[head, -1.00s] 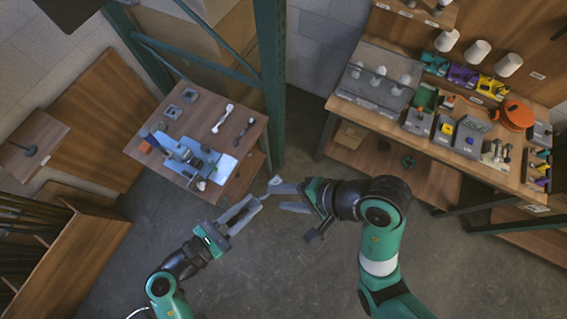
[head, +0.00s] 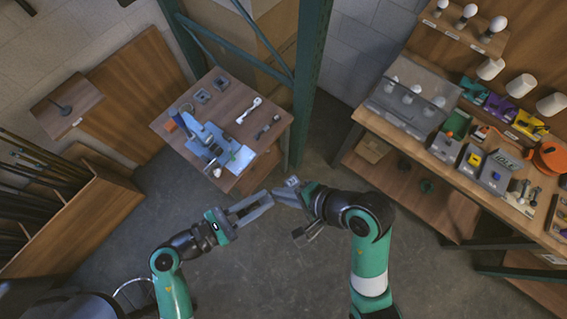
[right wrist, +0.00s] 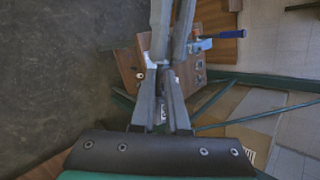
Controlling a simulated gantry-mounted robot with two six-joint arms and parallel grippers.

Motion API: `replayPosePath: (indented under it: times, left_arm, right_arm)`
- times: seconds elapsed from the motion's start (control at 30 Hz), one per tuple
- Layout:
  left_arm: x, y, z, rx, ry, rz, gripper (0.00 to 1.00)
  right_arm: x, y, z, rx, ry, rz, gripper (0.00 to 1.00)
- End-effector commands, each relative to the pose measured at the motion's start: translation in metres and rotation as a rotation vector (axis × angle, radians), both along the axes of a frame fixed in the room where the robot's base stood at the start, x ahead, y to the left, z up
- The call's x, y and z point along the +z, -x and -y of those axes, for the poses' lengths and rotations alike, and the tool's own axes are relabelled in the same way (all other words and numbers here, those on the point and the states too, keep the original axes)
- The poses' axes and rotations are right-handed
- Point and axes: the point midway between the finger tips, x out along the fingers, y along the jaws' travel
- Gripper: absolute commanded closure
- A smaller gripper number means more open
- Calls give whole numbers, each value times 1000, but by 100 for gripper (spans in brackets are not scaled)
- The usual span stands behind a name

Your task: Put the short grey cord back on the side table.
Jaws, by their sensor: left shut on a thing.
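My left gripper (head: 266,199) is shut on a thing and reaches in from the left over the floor. My right gripper (head: 287,196) meets it tip to tip, at the front right of the side table (head: 223,84). A small grey piece (head: 292,181), perhaps the short grey cord, shows at the meeting tips. In the right wrist view a grey piece with a pale label (right wrist: 162,113) lies between my right fingers; whether they press on it is unclear. On the side table lie a white cord-like piece (head: 249,109) and a dark one (head: 267,128).
The side table also bears a blue fixture (head: 207,142) and two small grey squares. A green post (head: 308,80) rises behind its right corner. A workbench (head: 400,137) with bulbs, shades and bins stands at the right, a wooden rack (head: 85,215) at the left. The floor between is clear.

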Motion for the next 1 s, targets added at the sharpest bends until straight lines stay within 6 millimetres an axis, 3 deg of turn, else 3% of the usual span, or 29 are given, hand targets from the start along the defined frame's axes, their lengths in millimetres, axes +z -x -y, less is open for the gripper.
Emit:
replayPosePath:
  times: [0.23, 0.27, 0.43, 0.77, 1.0]
  left_arm:
    - [0, 0, 0, 1, 0, 0, 100]
    - [0, 0, 0, 1, 0, 0, 71]
    - [0, 0, 0, 1, 0, 0, 41]
    - [0, 1, -2, 1, 0, 0, 40]
    - [5, 19, -34, 9, 0, 0, 40]
  right_arm:
    - [0, 0, 0, 0, 0, 0, 100]
    - [0, 0, 0, 0, 0, 0, 100]
    - [0, 0, 0, 0, 0, 0, 100]
    - [0, 0, 0, 0, 0, 0, 100]
    - [0, 0, 0, 0, 0, 0, 100]
